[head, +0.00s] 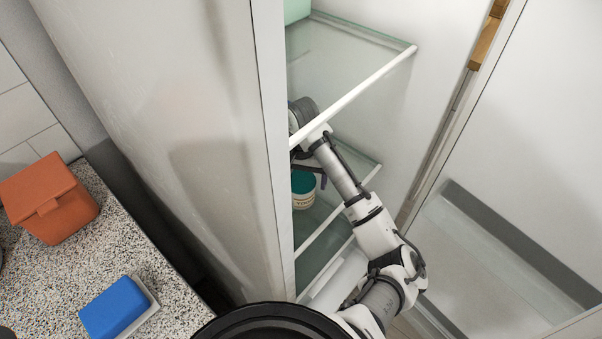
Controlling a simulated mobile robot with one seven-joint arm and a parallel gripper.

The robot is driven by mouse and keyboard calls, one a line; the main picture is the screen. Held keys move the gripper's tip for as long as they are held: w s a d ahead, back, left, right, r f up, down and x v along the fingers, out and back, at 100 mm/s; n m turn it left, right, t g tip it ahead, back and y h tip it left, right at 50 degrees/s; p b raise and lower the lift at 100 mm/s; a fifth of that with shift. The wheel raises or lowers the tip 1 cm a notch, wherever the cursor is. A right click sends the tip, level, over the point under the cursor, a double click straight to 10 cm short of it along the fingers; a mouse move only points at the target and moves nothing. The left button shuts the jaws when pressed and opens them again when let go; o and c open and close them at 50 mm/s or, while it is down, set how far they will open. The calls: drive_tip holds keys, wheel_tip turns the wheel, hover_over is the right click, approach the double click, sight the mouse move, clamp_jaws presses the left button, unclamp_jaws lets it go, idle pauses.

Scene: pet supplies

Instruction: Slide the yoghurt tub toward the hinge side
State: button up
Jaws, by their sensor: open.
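The yoghurt tub (303,199) is a white cup with a teal lid, upright on a glass shelf inside the open fridge. The fridge's left wall hides its left side. My gripper (312,171) reaches into the fridge, and its dark fingers are just above and beside the tub's right side. It is open, with nothing visibly held. Whether a finger touches the tub I cannot tell. The open fridge door (540,130) is on the right, with the hinge edge (440,150) right of the shelves.
An upper glass shelf with a white front rail (372,85) lies above my arm and bears a pale green container (297,10). A speckled counter (120,230) at left holds a terracotta box (50,200) and a blue block (115,308). The lower shelf looks clear right of the tub.

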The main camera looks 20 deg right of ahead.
wheel_tip(320, 180, down, 6)
drive_tip(key=shift+r, duration=0.1)
idle(0.4)
